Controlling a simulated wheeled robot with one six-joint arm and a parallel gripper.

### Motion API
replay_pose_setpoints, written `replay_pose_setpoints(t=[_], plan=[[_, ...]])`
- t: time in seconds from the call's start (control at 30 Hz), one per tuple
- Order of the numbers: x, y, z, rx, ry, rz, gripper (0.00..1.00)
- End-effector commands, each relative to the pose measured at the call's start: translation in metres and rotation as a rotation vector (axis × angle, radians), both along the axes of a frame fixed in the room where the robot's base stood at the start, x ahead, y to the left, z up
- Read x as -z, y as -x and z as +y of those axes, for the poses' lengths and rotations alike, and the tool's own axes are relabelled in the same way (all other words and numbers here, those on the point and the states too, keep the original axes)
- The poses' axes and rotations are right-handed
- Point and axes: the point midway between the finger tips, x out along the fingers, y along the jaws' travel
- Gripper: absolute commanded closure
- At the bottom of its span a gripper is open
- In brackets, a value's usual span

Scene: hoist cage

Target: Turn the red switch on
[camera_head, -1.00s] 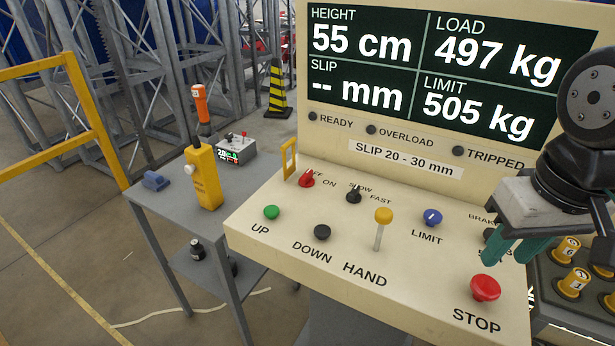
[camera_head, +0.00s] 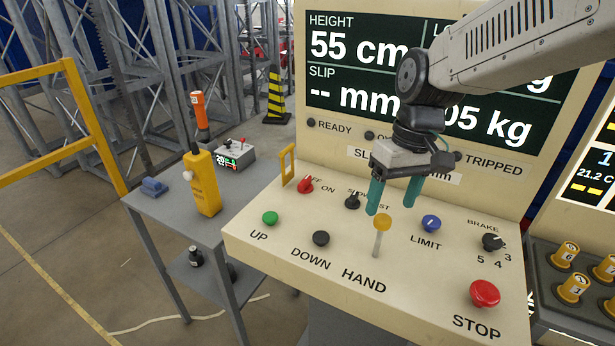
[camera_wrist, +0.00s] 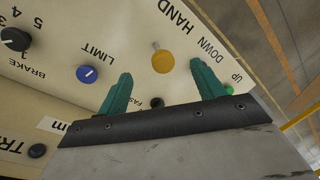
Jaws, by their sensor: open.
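The red switch (camera_head: 305,184) is a small rotary knob at the upper left of the cream control panel (camera_head: 290,258), with OFF and ON lettering beside it. The OFF label is partly cut from view. My gripper (camera_head: 392,204) is open and empty, with two green fingers pointing down over the panel. It is to the right of the red switch, near the black SLOW/FAST switch (camera_head: 352,201) and the yellow HAND lever (camera_head: 382,224). In the wrist view the fingers (camera_wrist: 160,90) stand apart with nothing between them, and the red switch does not show.
A yellow loop guard (camera_head: 289,165) stands up just behind the red switch. The green UP (camera_head: 270,218), black DOWN (camera_head: 321,238), blue LIMIT (camera_head: 431,223) and red STOP (camera_head: 485,293) controls surround the HAND lever. The display (camera_head: 350,60) rises behind. A side table (camera_head: 160,205) stands left.

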Motion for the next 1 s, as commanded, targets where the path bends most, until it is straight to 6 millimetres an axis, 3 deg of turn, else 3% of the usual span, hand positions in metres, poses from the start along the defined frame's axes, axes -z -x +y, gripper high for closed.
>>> replay_pose_setpoints(t=[0.4,0.53,0.6,0.77,1.0], plan=[[0.059,-0.152,0.098,-0.389,-0.152,-0.186,0.32],[0.049,-0.196,0.115,-0.514,-0.175,-0.332,0.32],[0.04,-0.206,0.118,-0.567,-0.173,-0.388,0.32],[0.041,-0.21,0.119,-0.635,-0.165,-0.425,0.32],[0.071,-0.215,0.128,-0.643,-0.164,-0.421,0.32]])
